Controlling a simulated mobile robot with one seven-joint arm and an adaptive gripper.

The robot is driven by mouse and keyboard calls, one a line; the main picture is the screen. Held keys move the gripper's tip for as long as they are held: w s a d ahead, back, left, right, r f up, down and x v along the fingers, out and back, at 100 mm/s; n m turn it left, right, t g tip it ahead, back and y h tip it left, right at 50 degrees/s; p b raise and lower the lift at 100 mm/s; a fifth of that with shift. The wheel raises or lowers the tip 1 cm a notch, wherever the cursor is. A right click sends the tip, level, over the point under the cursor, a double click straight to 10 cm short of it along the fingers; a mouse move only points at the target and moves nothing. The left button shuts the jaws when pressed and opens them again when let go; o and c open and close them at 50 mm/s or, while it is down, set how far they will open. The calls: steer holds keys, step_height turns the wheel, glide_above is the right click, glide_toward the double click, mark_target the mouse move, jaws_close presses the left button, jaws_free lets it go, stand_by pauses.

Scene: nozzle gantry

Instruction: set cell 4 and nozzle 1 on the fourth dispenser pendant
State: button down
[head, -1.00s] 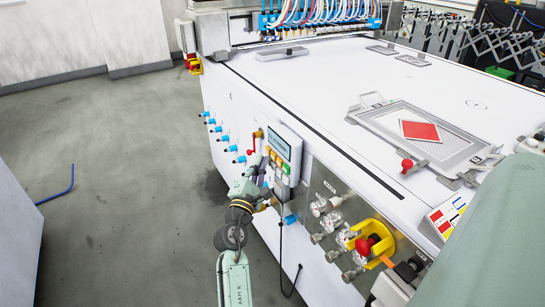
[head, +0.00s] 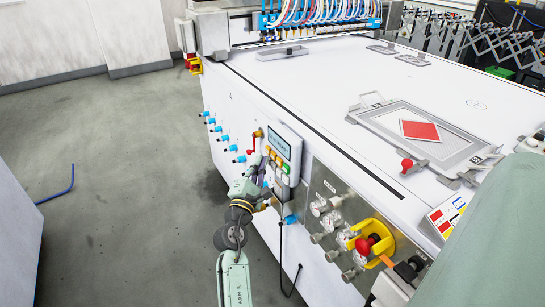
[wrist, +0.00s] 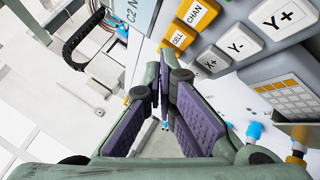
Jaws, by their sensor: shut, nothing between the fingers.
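A white dispenser pendant hangs on the side of the white machine, with its screen (head: 279,147) facing out; the screen text is too small to read in the head view. In the wrist view, part of the screen (wrist: 130,12) reads "C2 N", then is cut off. The yellow CELL key (wrist: 178,38) and the yellow CHAN key (wrist: 196,13) show beside white X+, Y- and Y+ keys. My gripper (wrist: 164,78) is shut and empty, its fingertips just below the CELL key in the picture. In the head view my gripper (head: 262,186) is at the pendant's lower left; contact cannot be told.
A red-handled valve (head: 251,146) stands left of the pendant, with several blue fittings (head: 225,138) along the panel. Right of it are clear knobs (head: 320,207) and a yellow-guarded red stop button (head: 366,244). A black cable (head: 283,260) hangs below.

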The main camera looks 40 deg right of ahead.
steer(key=shift+d, duration=0.1)
steer(key=shift+s+d, duration=0.1)
steer(key=shift+d, duration=0.25)
steer(key=shift+s+d+p, duration=0.15)
steer(key=shift+d+p, duration=0.15)
steer(key=shift+d, duration=0.3)
stand_by(0.9)
steer(key=shift+a, duration=0.1)
steer(key=shift+w+a, duration=0.2)
steer(key=shift+a, duration=0.7)
steer(key=a, duration=0.2)
steer(key=w+a+b, duration=0.1)
steer(key=a, duration=0.2)
steer(key=shift+w, duration=0.1)
steer(key=shift+r, duration=0.1)
stand_by(1.5)
